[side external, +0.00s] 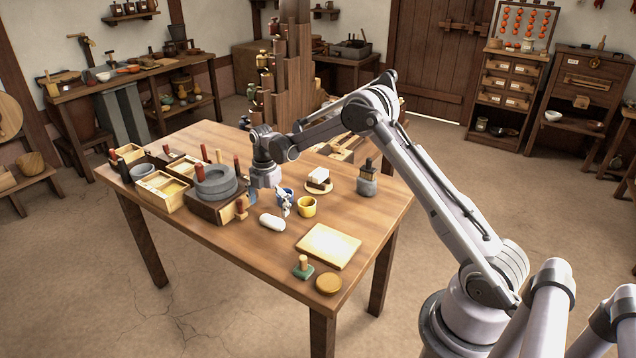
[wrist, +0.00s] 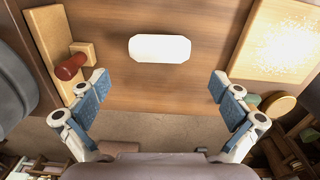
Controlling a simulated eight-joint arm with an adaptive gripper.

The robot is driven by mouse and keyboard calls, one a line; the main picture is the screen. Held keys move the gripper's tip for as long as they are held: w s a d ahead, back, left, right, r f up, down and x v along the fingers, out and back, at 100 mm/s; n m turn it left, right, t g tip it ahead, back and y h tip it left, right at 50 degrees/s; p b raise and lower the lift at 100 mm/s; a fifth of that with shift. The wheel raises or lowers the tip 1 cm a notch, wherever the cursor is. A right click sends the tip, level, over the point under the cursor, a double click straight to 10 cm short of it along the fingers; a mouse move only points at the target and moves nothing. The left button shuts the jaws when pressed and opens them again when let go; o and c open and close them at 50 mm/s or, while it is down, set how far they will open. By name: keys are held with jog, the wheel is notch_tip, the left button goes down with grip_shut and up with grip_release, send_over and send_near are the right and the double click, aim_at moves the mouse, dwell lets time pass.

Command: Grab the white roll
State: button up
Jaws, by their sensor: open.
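The white roll (side external: 271,222) lies on the wooden table, left of the pale board. In the wrist view the roll (wrist: 160,48) lies crosswise at the upper middle, fully visible. My gripper (side external: 270,203) is low over the table, just behind the roll in the side view. In the wrist view its blue-padded fingers (wrist: 159,84) are spread wide and empty. The roll lies beyond their tips, roughly centred between them, and no finger touches it.
A grey stone quern (side external: 215,183) stands left of my gripper; a red-handled piece (wrist: 70,67) is near the left finger. A yellow cup (side external: 307,206) stands close on the right. The pale board (side external: 329,246) and a round lid (side external: 328,283) lie toward the front.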

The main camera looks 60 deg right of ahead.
aim_at(271, 219)
jog(key=shift+d+f, duration=0.15)
jog(key=shift+f, duration=1.2)
jog(key=shift+d+f, duration=0.1)
jog(key=shift+f, duration=1.25)
jog(key=c, duration=0.9)
